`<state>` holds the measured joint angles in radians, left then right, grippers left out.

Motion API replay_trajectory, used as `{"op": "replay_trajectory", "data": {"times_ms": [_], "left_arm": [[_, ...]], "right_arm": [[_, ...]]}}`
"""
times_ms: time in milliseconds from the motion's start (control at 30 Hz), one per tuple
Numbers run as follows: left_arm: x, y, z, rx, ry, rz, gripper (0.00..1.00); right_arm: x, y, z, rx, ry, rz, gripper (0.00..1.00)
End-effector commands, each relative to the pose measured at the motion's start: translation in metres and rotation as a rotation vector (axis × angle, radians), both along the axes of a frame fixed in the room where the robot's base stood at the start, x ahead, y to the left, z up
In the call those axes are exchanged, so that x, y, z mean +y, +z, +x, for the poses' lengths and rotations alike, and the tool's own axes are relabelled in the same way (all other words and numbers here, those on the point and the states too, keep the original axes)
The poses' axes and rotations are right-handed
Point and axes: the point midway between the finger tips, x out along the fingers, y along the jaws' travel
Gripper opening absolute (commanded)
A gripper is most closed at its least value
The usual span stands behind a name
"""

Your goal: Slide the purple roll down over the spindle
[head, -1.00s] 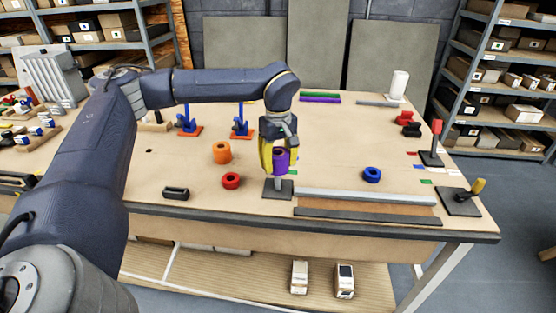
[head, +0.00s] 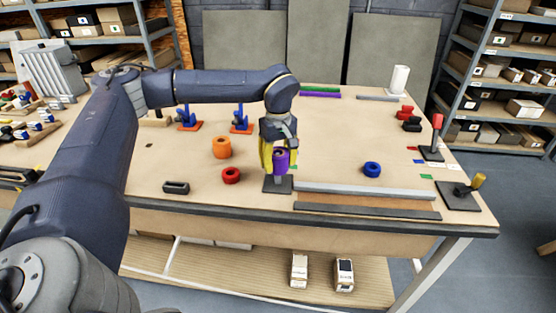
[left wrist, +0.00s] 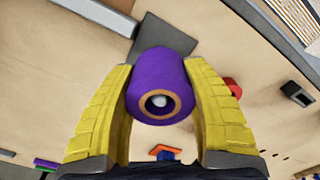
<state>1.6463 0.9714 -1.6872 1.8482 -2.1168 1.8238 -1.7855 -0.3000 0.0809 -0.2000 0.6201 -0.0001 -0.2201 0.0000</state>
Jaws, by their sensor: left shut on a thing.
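The purple roll (head: 281,161) is held between the yellow fingers of my left gripper (head: 273,162), which is shut on it. In the left wrist view the roll (left wrist: 159,84) sits between both fingers, and the pale tip of the spindle (left wrist: 159,101) shows inside its core. The roll is around the spindle, above its dark square base (head: 278,184); a short length of the spindle seems to show between roll and base. The base (left wrist: 165,38) also shows behind the roll in the left wrist view. My right gripper is not in view.
An orange roll (head: 222,147) and a red roll (head: 231,175) stand left of the spindle, a blue roll (head: 372,169) to the right. A grey bar (head: 365,194) lies right of the base. A black block (head: 176,187) lies near the front edge.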

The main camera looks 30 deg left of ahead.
Motion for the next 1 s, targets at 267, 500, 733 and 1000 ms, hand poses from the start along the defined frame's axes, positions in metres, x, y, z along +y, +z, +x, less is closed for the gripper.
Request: {"op": "replay_trajectory", "data": {"times_ms": [267,500,733,1000], "left_arm": [[0.0,-0.006,0.0,0.001,0.0,0.0,0.16],[0.0,-0.011,0.0,0.001,0.0,0.0,0.16],[0.0,-0.016,0.0,0.0,-0.001,0.0,0.16],[0.0,-0.021,0.0,0.0,-0.001,0.0,0.16]], "right_arm": [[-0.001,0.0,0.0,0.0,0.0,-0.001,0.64],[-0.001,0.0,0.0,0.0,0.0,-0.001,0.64],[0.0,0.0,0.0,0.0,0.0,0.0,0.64],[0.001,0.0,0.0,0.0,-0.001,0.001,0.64]]}}
